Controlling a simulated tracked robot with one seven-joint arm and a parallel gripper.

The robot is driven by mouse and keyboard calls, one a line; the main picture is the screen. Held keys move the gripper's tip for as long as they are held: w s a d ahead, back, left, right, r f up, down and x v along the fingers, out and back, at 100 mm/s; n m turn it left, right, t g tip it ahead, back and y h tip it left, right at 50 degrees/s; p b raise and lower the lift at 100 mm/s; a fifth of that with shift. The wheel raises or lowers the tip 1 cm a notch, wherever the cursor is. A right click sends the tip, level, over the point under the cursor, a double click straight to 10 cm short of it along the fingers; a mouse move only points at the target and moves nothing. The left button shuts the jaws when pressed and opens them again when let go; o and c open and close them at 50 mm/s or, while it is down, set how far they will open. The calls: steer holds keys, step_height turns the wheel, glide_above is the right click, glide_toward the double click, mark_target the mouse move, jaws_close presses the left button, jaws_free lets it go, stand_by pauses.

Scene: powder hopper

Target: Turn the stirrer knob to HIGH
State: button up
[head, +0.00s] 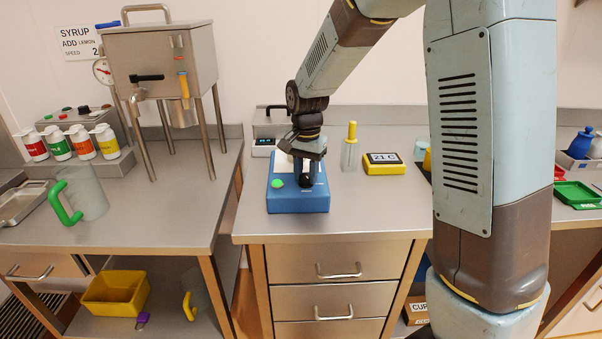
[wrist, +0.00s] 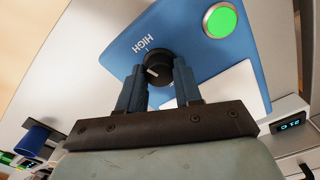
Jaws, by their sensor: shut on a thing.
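The blue stirrer (head: 298,203) stands on the middle counter in the head view, with a green button (head: 277,183) at its left front. In the wrist view the stirrer's blue panel (wrist: 185,30) carries the word HIGH (wrist: 143,43) beside the black knob (wrist: 158,67). The knob's pale pointer mark faces lower left, not toward the word. My gripper (wrist: 158,78) is shut on the knob, one finger on each side. In the head view my gripper (head: 305,180) is over the stirrer's front and mostly hides the knob. Other panel markings are hidden by the fingers.
A yellow-handled clear container (head: 350,152) and a yellow display box (head: 384,164) stand right of the stirrer. A steel device (head: 268,130) is behind it. The steel hopper (head: 165,60) and a green-handled jug (head: 82,195) are on the left counter.

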mark_target(306, 175)
steer(key=shift+w+r+m, duration=0.1)
steer(key=shift+w+m, duration=0.05)
steer(key=shift+m, duration=1.55)
steer(key=o, duration=1)
steer(key=shift+o, duration=0.2)
step_height(306, 175, up, 14)
steer(key=shift+f, duration=0.25)
